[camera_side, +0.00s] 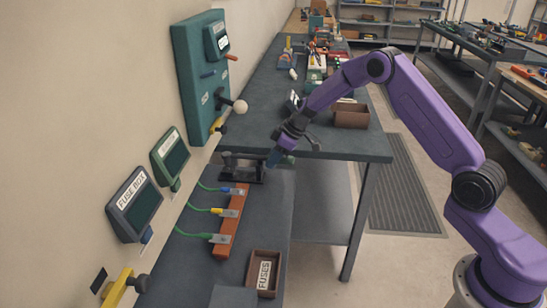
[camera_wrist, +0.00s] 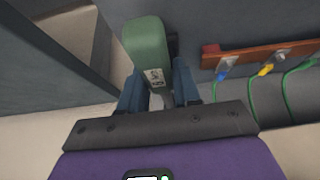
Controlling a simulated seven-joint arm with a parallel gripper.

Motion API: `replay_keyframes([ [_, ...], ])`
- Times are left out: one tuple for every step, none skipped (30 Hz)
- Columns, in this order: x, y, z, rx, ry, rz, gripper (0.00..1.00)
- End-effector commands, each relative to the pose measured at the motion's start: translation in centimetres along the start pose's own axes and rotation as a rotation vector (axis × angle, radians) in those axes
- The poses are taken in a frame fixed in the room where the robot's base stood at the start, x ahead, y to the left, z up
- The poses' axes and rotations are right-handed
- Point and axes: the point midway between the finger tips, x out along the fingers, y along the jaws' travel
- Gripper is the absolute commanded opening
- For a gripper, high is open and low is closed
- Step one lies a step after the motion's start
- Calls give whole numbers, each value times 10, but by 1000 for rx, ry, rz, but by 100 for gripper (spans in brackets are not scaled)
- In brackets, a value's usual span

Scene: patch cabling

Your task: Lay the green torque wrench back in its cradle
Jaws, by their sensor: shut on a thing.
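My gripper (camera_wrist: 157,80) is shut on the green torque wrench (camera_wrist: 146,48), with one blue finger on each side of it. The wrench's thick green handle with a small label points away from my wrist in the wrist view. In the side view my gripper (camera_side: 277,157) points down at the front edge of the far bench, just right of the black cradle (camera_side: 243,171). The cradle stands on the near dark bench top, behind the cable block. The wrench is mostly hidden by my gripper in the side view, so its contact with the cradle cannot be told.
A brown block (camera_side: 229,222) holds blue, yellow and green cable plugs, close to the cradle; it also shows in the wrist view (camera_wrist: 262,58). A brown fuses tray (camera_side: 263,274) sits nearer. Wall boxes (camera_side: 136,204) hang at left. An open brown box (camera_side: 351,115) stands on the far bench.

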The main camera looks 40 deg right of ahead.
Motion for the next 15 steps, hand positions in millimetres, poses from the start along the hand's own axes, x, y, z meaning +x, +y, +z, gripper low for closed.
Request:
replay_keyframes([
  [-1,0,-1,0,2,2,0],
  [-1,0,-1,0,2,2,0],
  [-1,0,-1,0,2,2,0],
  [-1,0,-1,0,2,2,0],
  [-1,0,-1,0,2,2,0],
  [0,0,-1,0,2,2,0],
  [0,0,-1,0,2,2,0],
  [0,0,-1,0,2,1,0],
  [0,0,0,0,2,1,0],
  [1,0,0,0,2,1,0],
  [1,0,0,0,2,1,0],
  [2,0,1,0,2,1,0],
  [3,0,1,0,2,1,0],
  [4,0,2,1,2,1,0],
  [5,0,2,1,2,1,0],
])
